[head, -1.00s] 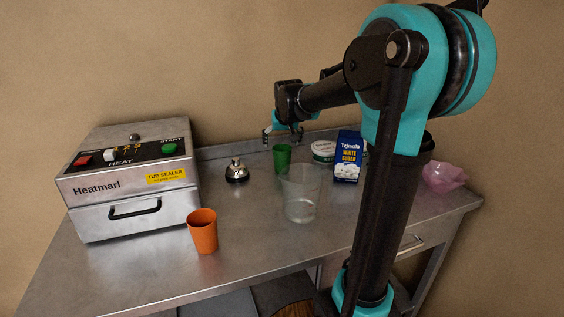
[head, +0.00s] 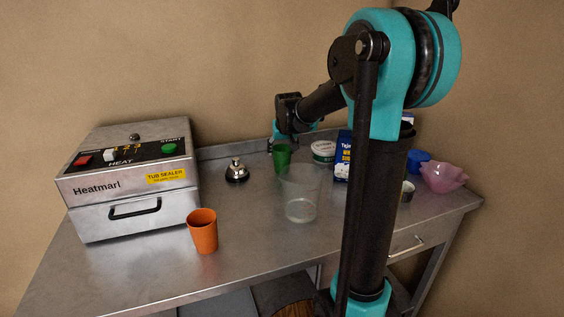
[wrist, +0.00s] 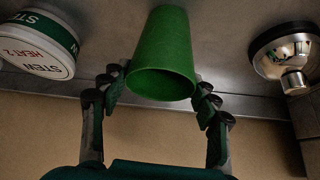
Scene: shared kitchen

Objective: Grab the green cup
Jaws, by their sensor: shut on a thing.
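The green cup (head: 282,157) stands on the metal table towards the back, partly behind a clear measuring jug. In the wrist view the green cup (wrist: 160,55) fills the upper middle, its open rim towards me. My gripper (wrist: 158,88) is shut on it, with one finger on each side. In the head view my gripper (head: 281,142) is at the top of the cup, and the contact is too small to see clearly there.
The clear jug (head: 300,198) stands just in front of the cup. A bell (head: 237,171) is left of it, a white tub (head: 323,151) and sugar box (head: 342,168) right. An orange cup (head: 203,231), tub sealer (head: 130,185), blue item (head: 418,156) and pink bowl (head: 443,177) stand farther off.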

